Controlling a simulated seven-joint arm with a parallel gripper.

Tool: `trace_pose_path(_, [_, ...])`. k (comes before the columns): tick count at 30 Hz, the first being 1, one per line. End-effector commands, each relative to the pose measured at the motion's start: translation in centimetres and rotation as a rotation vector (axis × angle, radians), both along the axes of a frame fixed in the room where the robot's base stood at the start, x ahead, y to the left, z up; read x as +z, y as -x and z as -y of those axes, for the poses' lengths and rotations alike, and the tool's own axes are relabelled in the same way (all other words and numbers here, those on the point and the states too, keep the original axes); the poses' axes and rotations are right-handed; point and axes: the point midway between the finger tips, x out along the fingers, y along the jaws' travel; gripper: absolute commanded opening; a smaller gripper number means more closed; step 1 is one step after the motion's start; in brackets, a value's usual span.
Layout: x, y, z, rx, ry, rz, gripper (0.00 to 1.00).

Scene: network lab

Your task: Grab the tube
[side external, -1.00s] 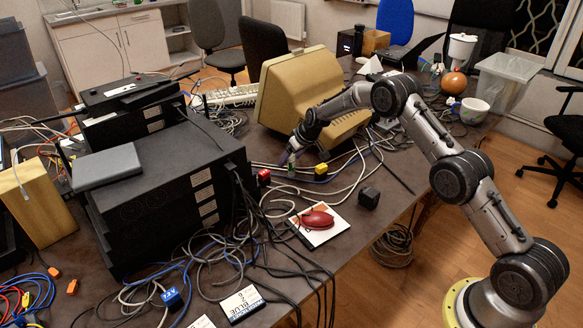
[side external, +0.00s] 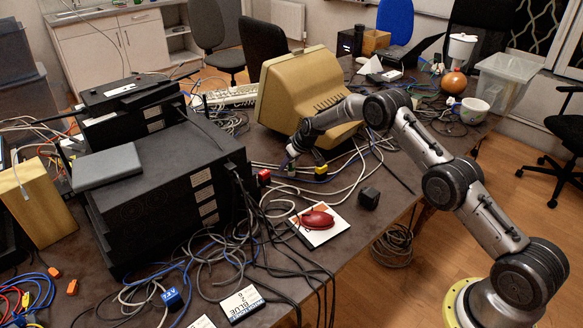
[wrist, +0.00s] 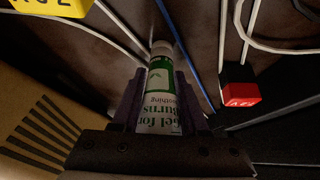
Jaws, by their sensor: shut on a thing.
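The tube (wrist: 160,80) is white with a green band and the words "Gel for Burns". In the wrist view it lies between the purple finger pads of my gripper (wrist: 158,98), which is shut on it. Its cap end points away from my gripper. In the side view my gripper (side external: 293,157) points down over the cabled table beside the beige monitor. The tube (side external: 291,171) is small there and partly hidden by the fingers. I cannot tell whether it touches the table.
The beige monitor (side external: 310,90) stands close behind my gripper. A red block (side external: 264,177) and a yellow block (side external: 321,172) flank it. Loose cables cover the table around. A black equipment stack (side external: 165,190) stands to the left. A red mouse (side external: 317,219) lies in front.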

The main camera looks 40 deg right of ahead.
Motion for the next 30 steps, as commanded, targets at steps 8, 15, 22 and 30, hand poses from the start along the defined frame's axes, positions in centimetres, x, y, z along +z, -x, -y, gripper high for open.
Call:
trace_pose_path(8, [0.0,0.0,0.0,0.000,0.000,0.000,0.00])
trace_pose_path(15, [0.9,-0.1,0.0,0.000,0.000,0.003,0.00])
trace_pose_path(22, [4.3,0.8,-0.1,0.000,0.000,0.001,0.00])
trace_pose_path(30, [9.2,4.9,-0.7,0.000,0.001,0.002,0.00])
